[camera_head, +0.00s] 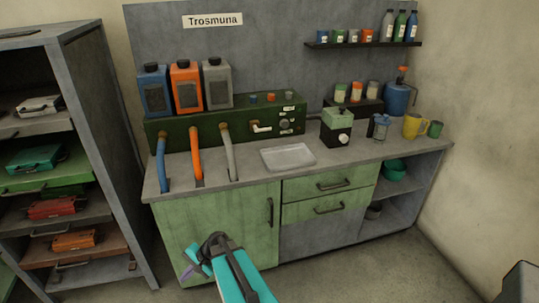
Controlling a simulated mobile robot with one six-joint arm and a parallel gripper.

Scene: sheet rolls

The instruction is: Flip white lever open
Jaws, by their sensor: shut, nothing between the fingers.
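The white lever (262,128) is a small handle on the front of the long dark green panel (206,133), at the back of the counter. It is short and lies roughly horizontal, pointing right. My gripper (192,261) is low in front of the green cupboard door, well below and left of the lever and apart from it. Its fingers are shut and empty. My teal and dark arm covers part of the cupboard's lower front.
Blue, orange and grey hoses (231,160) run from the panel to the counter, left of the lever. A pale tray (288,157) lies below and right of the lever. A green-topped machine (336,128) stands right. A shelved rack (108,150) is at left.

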